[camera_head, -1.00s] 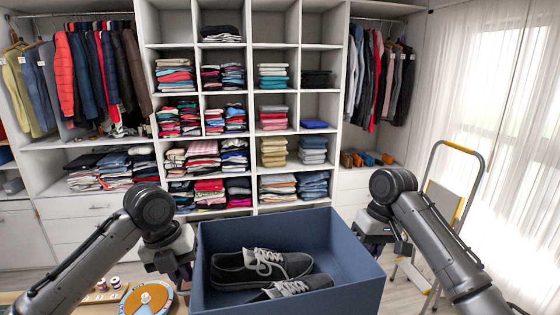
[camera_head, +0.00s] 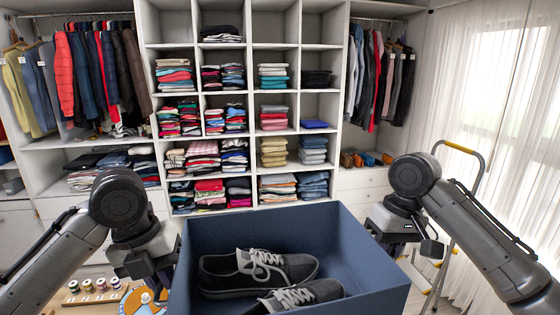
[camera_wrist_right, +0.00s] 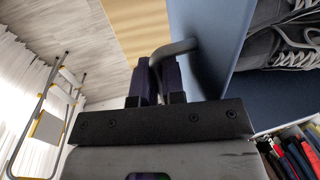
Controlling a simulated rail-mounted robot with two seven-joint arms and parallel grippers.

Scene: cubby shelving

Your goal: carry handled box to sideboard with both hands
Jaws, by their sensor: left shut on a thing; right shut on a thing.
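The blue open-topped handled box (camera_head: 348,262) is at the bottom centre of the head view, in front of the shelving. A pair of dark grey shoes (camera_head: 258,270) with grey laces lies inside. My left gripper (camera_head: 168,272) is at the box's left side, shut; its fingertips and the handle there are mostly hidden. My right gripper (camera_wrist_right: 158,82) is shut on a grey handle (camera_wrist_right: 176,47) on the box's side wall (camera_wrist_right: 205,35) in the right wrist view. In the head view it is partly hidden behind the box's right wall. I cannot tell which surface is the sideboard.
A wooden top (camera_head: 72,309) with several thread spools (camera_head: 88,286) and a round orange-rimmed object (camera_head: 143,301) is at lower left. A stepladder (camera_head: 470,200) stands at right by the curtains. Cubby shelving (camera_head: 248,100) with folded clothes fills the back.

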